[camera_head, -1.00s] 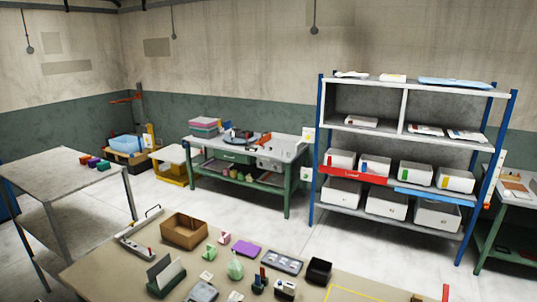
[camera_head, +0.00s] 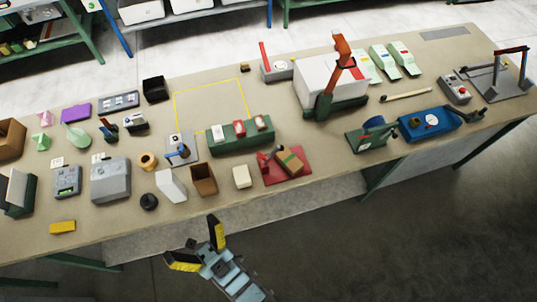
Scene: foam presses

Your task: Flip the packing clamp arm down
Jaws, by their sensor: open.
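A red plate (camera_head: 298,177) lies near the front edge of the bench, right of centre. A small brown box (camera_head: 291,162) with a green strip sits on it. Beside the box a small clamp-like lever (camera_head: 270,157) stands raised at an angle on the plate's left side; it looks like the packing clamp arm, but its details are too small to be sure. My gripper (camera_head: 192,240) is open and empty at the bottom, in front of the bench edge, well apart and to the lower left of the plate.
A green rack (camera_head: 240,146) of small items stands behind the plate. A cream block (camera_head: 242,176) and an open brown box (camera_head: 203,179) stand left of it. Bare bench lies right of the plate.

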